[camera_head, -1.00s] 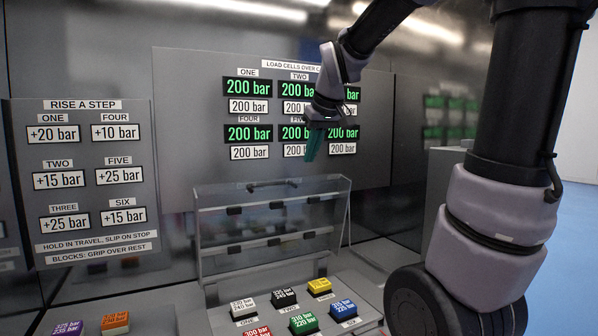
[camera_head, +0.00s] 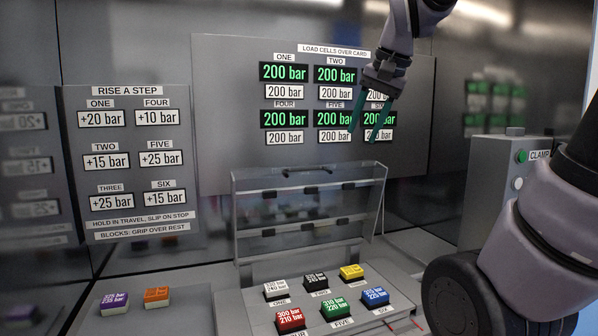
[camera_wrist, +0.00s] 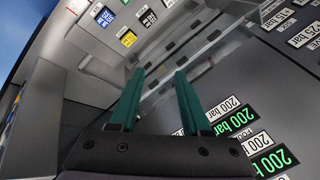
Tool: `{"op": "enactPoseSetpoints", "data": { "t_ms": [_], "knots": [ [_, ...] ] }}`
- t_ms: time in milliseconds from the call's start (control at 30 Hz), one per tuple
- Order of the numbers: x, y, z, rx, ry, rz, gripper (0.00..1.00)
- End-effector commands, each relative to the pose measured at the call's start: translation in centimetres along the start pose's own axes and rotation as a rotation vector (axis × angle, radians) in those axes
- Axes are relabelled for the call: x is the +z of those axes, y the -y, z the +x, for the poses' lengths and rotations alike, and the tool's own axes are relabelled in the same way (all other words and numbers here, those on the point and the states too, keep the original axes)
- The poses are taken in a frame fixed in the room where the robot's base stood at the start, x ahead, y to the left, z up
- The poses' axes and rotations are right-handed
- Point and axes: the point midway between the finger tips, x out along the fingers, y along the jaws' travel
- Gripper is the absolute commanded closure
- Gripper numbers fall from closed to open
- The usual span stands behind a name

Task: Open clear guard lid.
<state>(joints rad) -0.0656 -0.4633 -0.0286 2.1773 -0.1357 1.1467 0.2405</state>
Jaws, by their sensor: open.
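The clear guard lid (camera_head: 250,216) is a see-through panel standing upright behind the rows of coloured blocks. A dark handle (camera_head: 306,172) lies along its top edge, and dark clips show on its bars. In the wrist view the lid (camera_wrist: 205,62) is seen from above, beyond the fingers. My gripper (camera_head: 363,132) has two teal fingers spread apart with nothing between them. It is above the lid's right part, in front of the pressure displays, apart from the lid. The fingers also show in the wrist view (camera_wrist: 158,75).
Several labelled blocks, such as the green block (camera_head: 335,309), sit on the tray (camera_head: 232,314) before the lid. Purple (camera_head: 114,303) and orange (camera_head: 156,297) blocks lie at left. The display panel (camera_head: 220,120) rises behind. A grey clamp box (camera_head: 490,185) stands at right.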

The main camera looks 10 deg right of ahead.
Motion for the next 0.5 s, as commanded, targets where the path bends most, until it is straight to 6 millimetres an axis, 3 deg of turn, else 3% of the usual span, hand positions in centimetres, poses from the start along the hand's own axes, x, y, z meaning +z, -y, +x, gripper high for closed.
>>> {"op": "enactPoseSetpoints", "data": {
  "t_ms": [100, 267, 500],
  "knots": [
    [-3.9, 3.4, 0.8, 0.064, 0.061, 0.121, 0.53],
    [-8.4, 7.6, 2.8, 0.166, 0.113, 0.299, 0.53],
    [-13.6, 13.4, 8.2, 0.338, 0.132, 0.568, 0.53]
  ]
}}
